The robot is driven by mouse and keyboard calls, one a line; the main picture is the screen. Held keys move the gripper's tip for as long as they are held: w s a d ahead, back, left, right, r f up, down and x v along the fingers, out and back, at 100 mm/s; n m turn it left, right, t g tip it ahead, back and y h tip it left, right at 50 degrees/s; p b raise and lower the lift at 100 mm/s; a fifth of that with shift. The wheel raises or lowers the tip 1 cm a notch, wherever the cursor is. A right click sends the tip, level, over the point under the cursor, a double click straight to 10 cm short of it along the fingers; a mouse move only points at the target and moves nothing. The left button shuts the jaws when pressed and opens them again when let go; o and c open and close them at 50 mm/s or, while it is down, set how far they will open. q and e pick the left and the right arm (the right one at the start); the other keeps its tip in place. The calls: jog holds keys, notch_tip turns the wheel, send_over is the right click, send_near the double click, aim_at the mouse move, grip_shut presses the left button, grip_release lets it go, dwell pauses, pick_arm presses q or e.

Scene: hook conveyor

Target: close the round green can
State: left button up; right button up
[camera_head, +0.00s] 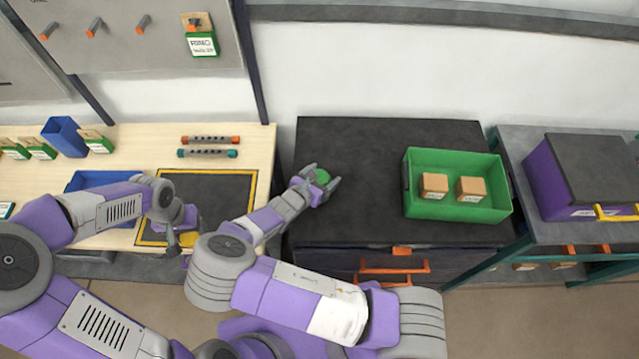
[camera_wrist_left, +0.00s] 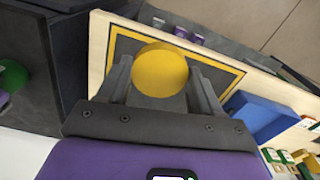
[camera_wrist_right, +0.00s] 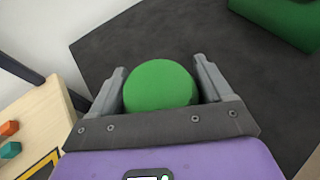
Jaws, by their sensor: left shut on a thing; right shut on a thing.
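My right gripper (camera_head: 325,190) is over the left part of the dark cabinet top (camera_head: 355,150). It is shut on the round green can (camera_head: 322,177), whose smooth green top fills the space between the fingers in the right wrist view (camera_wrist_right: 160,86). I cannot tell whether that top is a separate lid, or whether the can rests on the cabinet. My left gripper (camera_head: 181,240) is at the front edge of the wooden table, shut on a round yellow piece (camera_head: 189,240). The piece shows as a plain yellow disc in the left wrist view (camera_wrist_left: 160,69).
A black mat (camera_head: 210,188) with a yellow border lies on the wooden table. A green crate (camera_head: 410,195) with two orange-brown boxes stands on the right of the cabinet top. The cabinet top's middle is clear.

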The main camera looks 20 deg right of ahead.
notch_tip(320, 180, up, 10)
jog(key=shift+r+p, duration=0.1)
jog(key=shift+p, duration=0.2)
dwell(0.3)
